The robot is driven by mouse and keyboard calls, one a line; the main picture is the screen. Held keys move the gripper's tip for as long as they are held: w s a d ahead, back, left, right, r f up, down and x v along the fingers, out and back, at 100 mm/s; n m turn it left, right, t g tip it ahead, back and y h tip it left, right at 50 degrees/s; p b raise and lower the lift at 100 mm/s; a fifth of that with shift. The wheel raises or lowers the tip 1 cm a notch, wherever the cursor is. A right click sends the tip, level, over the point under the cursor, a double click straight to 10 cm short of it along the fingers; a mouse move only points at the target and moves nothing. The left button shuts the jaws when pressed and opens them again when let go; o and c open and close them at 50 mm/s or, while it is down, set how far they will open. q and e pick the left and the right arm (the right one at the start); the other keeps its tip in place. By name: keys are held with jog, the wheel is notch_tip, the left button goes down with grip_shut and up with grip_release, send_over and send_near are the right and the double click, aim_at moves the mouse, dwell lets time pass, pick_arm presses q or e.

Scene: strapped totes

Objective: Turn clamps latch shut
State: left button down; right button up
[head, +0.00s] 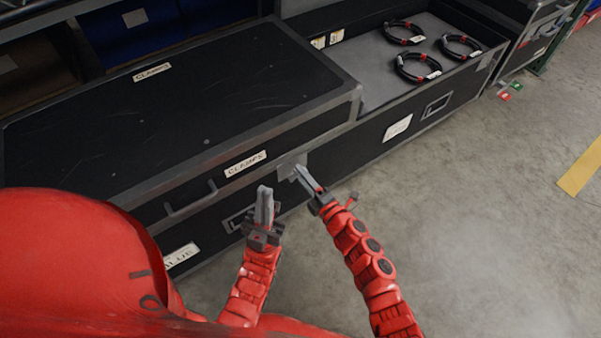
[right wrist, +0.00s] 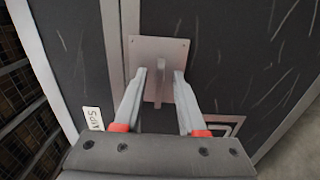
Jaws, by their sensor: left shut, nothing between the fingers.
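The black case with a "CLAMPS" label (head: 246,164) stands at the left with its lid down. Its latch is a pale metal plate (head: 288,164) at the front right corner; in the right wrist view the latch plate (right wrist: 148,53) carries a narrow turn handle (right wrist: 160,82), roughly parallel to the case's metal edge strip. My right gripper (head: 298,172) is at the latch, and in the wrist view (right wrist: 159,76) its open fingers are either side of the handle, with gaps visible. My left gripper (head: 264,190) is shut and empty, in front of the case.
An open case (head: 440,105) to the right holds cable coils (head: 417,67). Blue bins (head: 135,25) sit on shelving behind. Red and green tags (head: 510,91) hang near another case at the far right. The concrete floor (head: 480,220) at right is clear.

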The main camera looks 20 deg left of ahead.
jog(key=p+v, duration=0.2)
jog(key=v, duration=1.4)
jog(key=shift+s+p, duration=0.15)
jog(key=shift+p, duration=0.2)
jog(key=shift+d, duration=0.1)
